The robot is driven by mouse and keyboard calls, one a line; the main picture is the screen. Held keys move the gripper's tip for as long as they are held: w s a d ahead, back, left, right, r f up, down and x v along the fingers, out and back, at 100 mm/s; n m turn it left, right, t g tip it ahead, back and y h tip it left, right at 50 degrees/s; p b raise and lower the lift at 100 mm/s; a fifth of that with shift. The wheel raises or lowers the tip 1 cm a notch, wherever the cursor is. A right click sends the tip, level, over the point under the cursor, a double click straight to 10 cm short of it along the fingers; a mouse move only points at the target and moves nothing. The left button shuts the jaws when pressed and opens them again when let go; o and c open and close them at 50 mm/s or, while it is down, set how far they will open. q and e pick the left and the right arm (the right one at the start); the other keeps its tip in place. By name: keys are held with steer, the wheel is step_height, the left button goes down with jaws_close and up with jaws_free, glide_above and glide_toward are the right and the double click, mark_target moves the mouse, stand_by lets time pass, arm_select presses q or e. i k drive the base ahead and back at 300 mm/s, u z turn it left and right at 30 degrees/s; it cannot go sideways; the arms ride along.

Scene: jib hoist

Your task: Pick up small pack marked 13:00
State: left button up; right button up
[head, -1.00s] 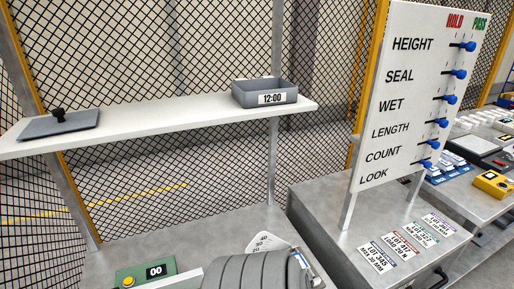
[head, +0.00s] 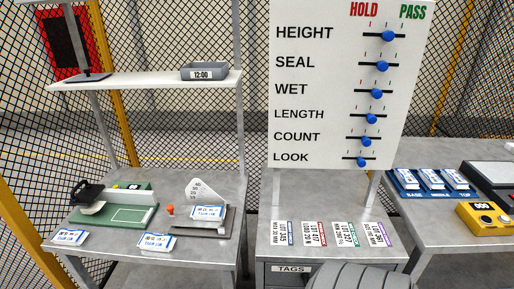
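Small white packs with blue edges lie on the left bench: one at its front left corner (head: 70,237), one at the front edge (head: 157,241) and one on a grey plate with a dial (head: 207,212). Several more packs (head: 432,178) stand in a row on a blue tray at the right. The print on the packs is too small to read, so I cannot tell which is marked 13:00. Neither of my grippers is in view; only a grey ribbed part of my arm shows at the bottom.
A shelf (head: 140,88) above the left bench holds a grey bin marked 12:00 (head: 205,72). A green device with a black handle (head: 115,212) stands on that bench. A HOLD/PASS slider board (head: 335,85) rises behind several tags on a cabinet (head: 330,251). A yellow box (head: 486,217) is at right.

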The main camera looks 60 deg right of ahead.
mark_target(200, 212)
steer(key=k, duration=0.45)
steer(key=z, duration=1.95)
steer(key=i, duration=0.25)
steer(key=u, duration=0.15)
